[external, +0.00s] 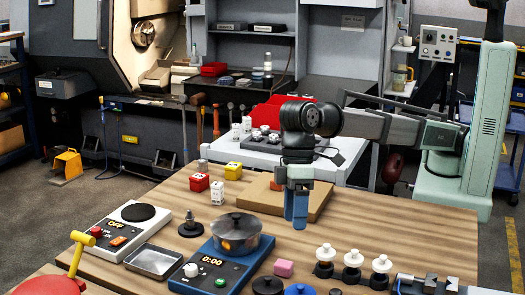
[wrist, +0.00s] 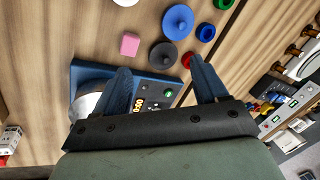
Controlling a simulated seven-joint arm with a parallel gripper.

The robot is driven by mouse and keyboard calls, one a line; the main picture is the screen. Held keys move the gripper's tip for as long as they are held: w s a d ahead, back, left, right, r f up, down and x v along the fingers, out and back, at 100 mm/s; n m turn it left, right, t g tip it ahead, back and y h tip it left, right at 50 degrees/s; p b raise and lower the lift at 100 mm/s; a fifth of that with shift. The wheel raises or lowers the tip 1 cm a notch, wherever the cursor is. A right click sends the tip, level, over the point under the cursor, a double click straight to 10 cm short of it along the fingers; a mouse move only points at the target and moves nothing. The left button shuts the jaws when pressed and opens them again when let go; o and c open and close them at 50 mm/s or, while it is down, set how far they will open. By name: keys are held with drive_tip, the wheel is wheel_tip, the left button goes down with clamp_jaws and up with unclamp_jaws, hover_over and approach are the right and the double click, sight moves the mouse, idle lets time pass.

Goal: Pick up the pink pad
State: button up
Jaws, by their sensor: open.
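The pink pad (external: 283,268) lies on the wooden table, just right of the blue device (external: 211,273) that carries a metal pot (external: 236,234). In the wrist view the pink pad (wrist: 130,44) is near the top, past the edge of the blue device (wrist: 90,71). My gripper (external: 296,226) points down above the table, behind the pad in the external view. In the wrist view my gripper's blue fingers (wrist: 160,66) are wide apart with nothing between them that they hold. The pad is apart from both fingers.
Dark and blue knobbed discs (wrist: 178,20) lie close to the pad. White-topped black pieces (external: 352,264) stand to its right. A white device (external: 118,224) and a metal tray (external: 154,261) are at left. A brown board (external: 318,206) lies behind my gripper.

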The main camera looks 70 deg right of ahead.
drive_tip(key=w+d+n+t+h, duration=0.1)
drive_tip(key=w+d+n, duration=0.1)
drive_tip(key=n, duration=0.9)
hover_over(284, 263)
drive_tip(key=d, duration=0.1)
drive_tip(key=shift+h, duration=0.4)
drive_tip(key=f, duration=0.8)
drive_tip(key=shift+s+d, duration=0.1)
drive_tip(key=shift+s, duration=0.1)
drive_tip(key=shift+w+a+f, duration=0.1)
drive_tip(key=shift+a+f, duration=0.1)
drive_tip(key=shift+f, duration=0.85)
drive_tip(key=shift+w+a+f, duration=0.1)
drive_tip(key=shift+a+f, duration=0.1)
drive_tip(key=shift+f, duration=0.85)
drive_tip(key=shift+a+f, duration=0.2)
drive_tip(key=shift+f, duration=0.85)
drive_tip(key=c, duration=1)
